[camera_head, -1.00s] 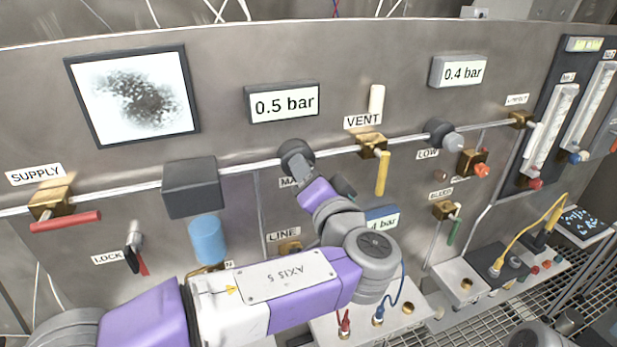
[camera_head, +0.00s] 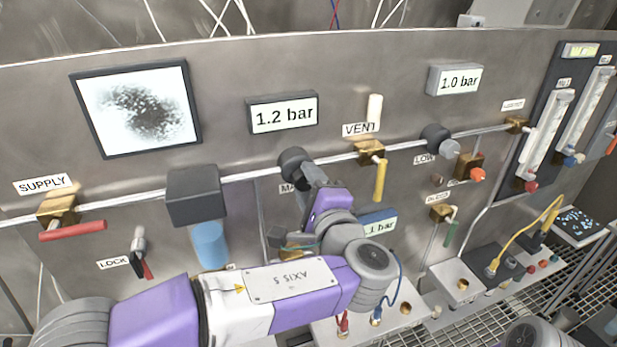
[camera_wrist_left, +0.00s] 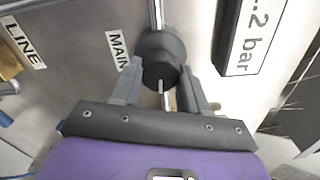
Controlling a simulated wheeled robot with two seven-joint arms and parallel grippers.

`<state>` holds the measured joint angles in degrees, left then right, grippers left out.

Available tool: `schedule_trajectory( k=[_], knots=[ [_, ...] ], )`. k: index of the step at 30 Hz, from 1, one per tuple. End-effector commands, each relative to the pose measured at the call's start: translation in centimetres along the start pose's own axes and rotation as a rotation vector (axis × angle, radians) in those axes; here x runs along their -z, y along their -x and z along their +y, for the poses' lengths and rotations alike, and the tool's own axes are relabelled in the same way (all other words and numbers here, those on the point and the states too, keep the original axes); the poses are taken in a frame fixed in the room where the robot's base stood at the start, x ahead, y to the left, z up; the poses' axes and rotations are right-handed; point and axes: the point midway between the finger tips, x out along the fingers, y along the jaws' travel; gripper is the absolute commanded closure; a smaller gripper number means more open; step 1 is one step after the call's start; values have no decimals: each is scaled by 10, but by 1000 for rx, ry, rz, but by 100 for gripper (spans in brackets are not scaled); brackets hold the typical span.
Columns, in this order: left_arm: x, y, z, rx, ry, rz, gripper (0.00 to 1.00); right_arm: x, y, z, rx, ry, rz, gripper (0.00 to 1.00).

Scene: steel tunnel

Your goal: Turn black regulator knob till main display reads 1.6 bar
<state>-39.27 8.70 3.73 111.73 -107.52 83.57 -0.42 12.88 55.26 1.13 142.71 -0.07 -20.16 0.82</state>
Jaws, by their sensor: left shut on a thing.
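The black regulator knob (camera_head: 293,160) sits on the pipe above the MAIN label, partly covered by my gripper. In the left wrist view the dark round knob (camera_wrist_left: 160,62) lies between my two grey fingers. The main display (camera_head: 283,113) above it reads 1.2 bar; part of that display (camera_wrist_left: 250,38) also shows in the left wrist view. My left gripper (camera_head: 308,174) is shut on the knob, reaching it from below right; its fingers (camera_wrist_left: 163,88) show on either side of the knob. My right gripper is not in view.
Another display (camera_head: 459,79) at right reads 1.0 bar, above a LOW regulator (camera_head: 436,137). A yellow-handled VENT valve (camera_head: 379,178) is close to the right of my gripper. A red SUPPLY handle (camera_head: 72,230) is at far left. A blue cylinder (camera_head: 209,243) hangs left.

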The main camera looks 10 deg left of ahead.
Motion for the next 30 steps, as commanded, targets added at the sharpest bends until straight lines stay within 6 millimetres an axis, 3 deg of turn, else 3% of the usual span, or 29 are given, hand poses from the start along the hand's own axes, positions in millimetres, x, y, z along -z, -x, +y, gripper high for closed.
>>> schedule_trajectory(
  k=[30],
  knots=[
    [-2,0,0,-2,-932,1,87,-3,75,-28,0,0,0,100]
  ],
)
